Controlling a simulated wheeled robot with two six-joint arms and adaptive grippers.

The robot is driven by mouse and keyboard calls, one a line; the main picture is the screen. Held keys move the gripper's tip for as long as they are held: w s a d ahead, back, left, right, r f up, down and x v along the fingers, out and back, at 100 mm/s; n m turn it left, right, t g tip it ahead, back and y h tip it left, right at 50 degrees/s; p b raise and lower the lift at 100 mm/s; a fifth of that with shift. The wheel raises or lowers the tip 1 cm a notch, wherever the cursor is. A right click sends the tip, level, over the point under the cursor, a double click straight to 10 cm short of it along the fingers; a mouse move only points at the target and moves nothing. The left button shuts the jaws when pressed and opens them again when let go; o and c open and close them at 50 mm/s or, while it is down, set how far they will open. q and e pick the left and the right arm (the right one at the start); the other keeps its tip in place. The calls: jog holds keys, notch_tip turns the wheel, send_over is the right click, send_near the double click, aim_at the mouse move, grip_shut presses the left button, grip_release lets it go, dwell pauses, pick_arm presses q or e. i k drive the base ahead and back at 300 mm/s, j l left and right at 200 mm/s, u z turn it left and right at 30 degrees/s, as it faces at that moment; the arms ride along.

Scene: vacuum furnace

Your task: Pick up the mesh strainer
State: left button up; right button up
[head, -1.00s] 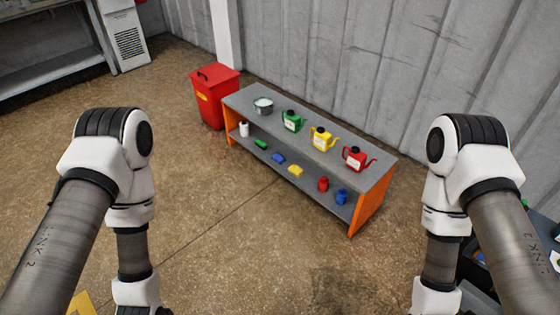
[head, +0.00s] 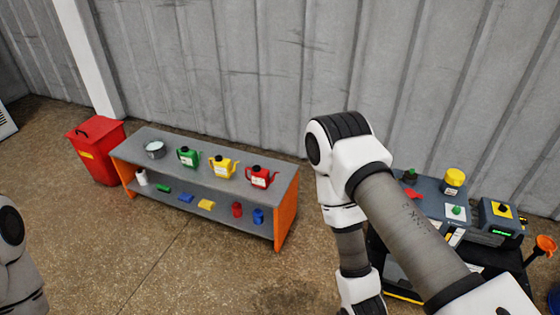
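A small round grey metal vessel (head: 154,150) with a pale inside stands at the left end of the top of a grey shelf bench (head: 218,151). It may be the mesh strainer, but it is too small to tell. No other thing in view is clearly a strainer. My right arm crosses the right half of the head view, with its lower end cut off at the bottom edge. Only a bit of my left arm shows at the left edge. Neither gripper is in view.
Green (head: 188,157), yellow (head: 223,167) and red (head: 261,176) cans share the bench top. Several small items lie on its lower shelf. A red bin (head: 97,152) stands left of it. A cart (head: 430,190) with equipment and an orange funnel-like thing (head: 546,243) are at right. Floor before the bench is clear.

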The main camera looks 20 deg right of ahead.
aim_at(411, 174)
jog(key=z, duration=1.7)
jog(key=u, duration=1.9)
jog(key=z, duration=1.9)
jog(key=i+j+z, duration=0.1)
jog(key=i+z, duration=0.3)
jog(key=i, duration=0.6)
jog(key=i+z, duration=0.1)
jog(key=i, duration=0.4)
jog(key=i+j+z, duration=0.1)
jog(key=i, duration=0.4)
